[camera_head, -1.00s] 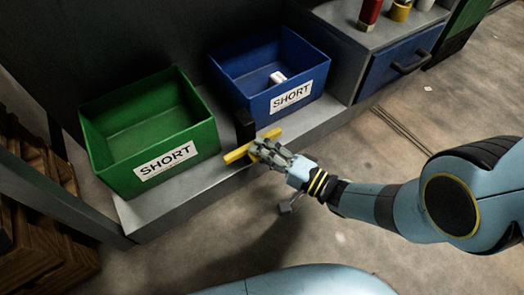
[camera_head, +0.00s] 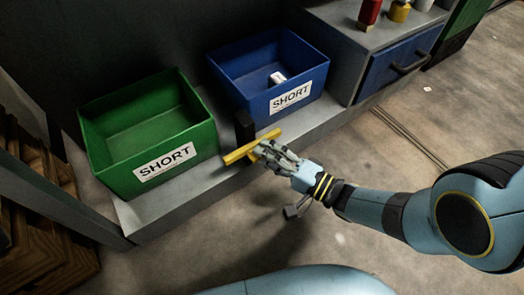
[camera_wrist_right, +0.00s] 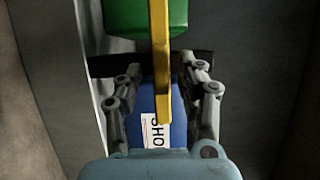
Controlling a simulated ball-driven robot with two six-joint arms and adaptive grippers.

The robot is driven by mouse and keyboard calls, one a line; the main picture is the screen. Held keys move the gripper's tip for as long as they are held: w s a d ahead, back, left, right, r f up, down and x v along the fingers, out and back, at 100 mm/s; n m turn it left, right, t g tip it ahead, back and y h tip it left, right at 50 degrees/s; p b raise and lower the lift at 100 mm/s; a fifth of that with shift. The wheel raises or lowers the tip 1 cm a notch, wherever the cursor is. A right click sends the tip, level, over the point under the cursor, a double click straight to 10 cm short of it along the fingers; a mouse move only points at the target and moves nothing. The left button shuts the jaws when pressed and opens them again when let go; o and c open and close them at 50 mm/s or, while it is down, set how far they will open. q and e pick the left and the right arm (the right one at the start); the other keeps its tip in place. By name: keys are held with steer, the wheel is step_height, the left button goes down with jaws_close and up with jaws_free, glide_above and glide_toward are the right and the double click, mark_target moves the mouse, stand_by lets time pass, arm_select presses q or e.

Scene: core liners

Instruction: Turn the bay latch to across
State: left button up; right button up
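The bay latch (camera_head: 238,155) is a yellow bar on a black post (camera_head: 244,126) between the two bins. The bar lies lengthwise along the shelf's front edge, across the gap between bins. My right gripper (camera_head: 266,153) is just in front of the bar, on the floor side. In the right wrist view the yellow bar (camera_wrist_right: 161,50) runs between the two fingers, with gaps on both sides, so the gripper is open and not clamped on it. My left gripper is not in view.
A green bin (camera_head: 112,172) marked SHORT stands left of the latch. A blue bin (camera_head: 262,103) marked SHORT, holding a small white piece (camera_head: 277,78), stands right. A blue drawer (camera_head: 385,73) is farther right. The floor in front is clear.

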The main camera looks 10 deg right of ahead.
steer(key=v, duration=1)
steer(key=shift+s+d, duration=0.2)
